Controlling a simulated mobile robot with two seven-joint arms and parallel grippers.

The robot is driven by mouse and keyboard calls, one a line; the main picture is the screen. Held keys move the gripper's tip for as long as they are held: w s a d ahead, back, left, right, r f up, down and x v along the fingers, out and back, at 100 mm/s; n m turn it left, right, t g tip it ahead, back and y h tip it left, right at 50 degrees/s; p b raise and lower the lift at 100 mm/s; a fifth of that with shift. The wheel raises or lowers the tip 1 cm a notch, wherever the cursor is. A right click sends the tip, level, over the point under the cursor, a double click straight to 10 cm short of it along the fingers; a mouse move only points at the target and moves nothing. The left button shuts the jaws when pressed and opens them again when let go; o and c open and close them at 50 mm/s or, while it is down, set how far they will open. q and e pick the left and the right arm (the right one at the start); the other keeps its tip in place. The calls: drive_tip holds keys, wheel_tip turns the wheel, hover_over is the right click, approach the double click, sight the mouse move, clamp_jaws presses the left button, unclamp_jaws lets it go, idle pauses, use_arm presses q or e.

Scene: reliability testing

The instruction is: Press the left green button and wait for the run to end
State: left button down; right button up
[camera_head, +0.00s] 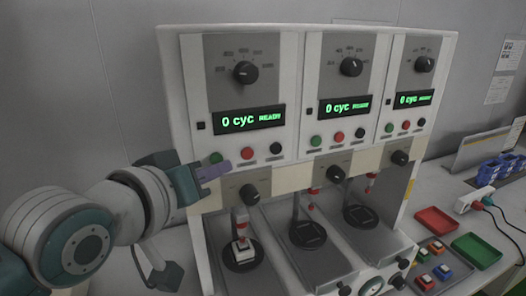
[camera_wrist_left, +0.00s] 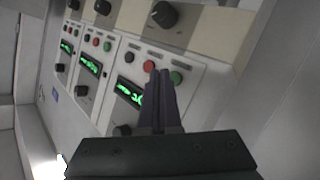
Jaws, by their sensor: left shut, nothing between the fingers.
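The test machine (camera_head: 290,175) has three panels side by side, each with a green, a red and a black button. The left green button (camera_head: 215,157) is on the left panel, under a display (camera_head: 250,119) reading "0 cyc READY". It also shows in the left wrist view (camera_wrist_left: 177,78). My left gripper (camera_head: 226,167) is shut and empty, its fingertips just below and beside the green button. In the left wrist view the fingertips (camera_wrist_left: 161,73) lie between the red button (camera_wrist_left: 149,67) and the green one. Whether they touch the panel I cannot tell. My right gripper is not in view.
A white switch (camera_head: 242,250) sits on the left station's round plate under a plunger. Knobs (camera_head: 249,194) stick out below the buttons. A red tray (camera_head: 436,220), a green tray (camera_head: 477,250) and several small switches are on the table at right.

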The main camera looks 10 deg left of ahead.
use_arm(q)
drive_tip(key=shift+w+a, duration=0.25)
drive_tip(key=shift+w, duration=0.1)
drive_tip(key=shift+w+a, duration=0.2)
drive_tip(key=shift+w, duration=0.1)
idle(0.8)
drive_tip(key=shift+s+d+p, duration=0.45)
drive_tip(key=shift+s+p, duration=0.1)
drive_tip(key=shift+s, duration=0.1)
idle(0.3)
drive_tip(key=s+d+p, duration=0.1)
drive_tip(key=s+d, duration=0.1)
drive_tip(key=s+p, duration=0.1)
drive_tip(key=s, duration=0.1)
drive_tip(key=shift+s+d+p, duration=0.1)
drive_tip(key=shift+d+p, duration=0.2)
drive_tip(key=shift+d, duration=0.1)
